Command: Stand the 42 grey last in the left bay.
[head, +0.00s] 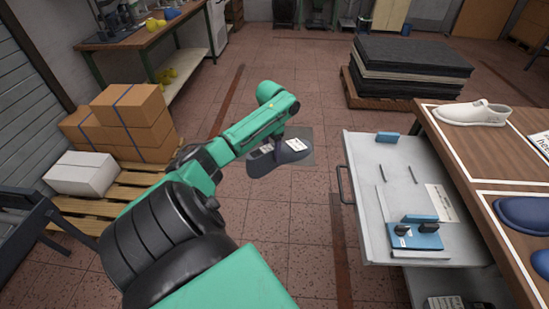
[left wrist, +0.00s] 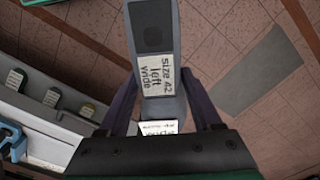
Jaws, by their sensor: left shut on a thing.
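My left gripper (left wrist: 160,108) is shut on a grey last (left wrist: 153,30), whose label reads size 42 left wide. In the head view the last (head: 293,153) hangs over the floor, left of the pale open drawer or tray (head: 358,190). The gripper's fingers are largely hidden there by my arm. In the left wrist view the fingers stand on both sides of the last. No bay marked left can be made out in the head view. My right gripper is not in view.
The drawer or tray holds a blue fixture (head: 418,236), a blue block (head: 387,137) and thin dark bars. A wooden table (head: 455,145) with white-outlined areas bears a cream shoe (head: 470,113) and blue shoes (head: 525,213). Dark stacked sheets (head: 410,65) stand behind; cartons (head: 130,105) stand left.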

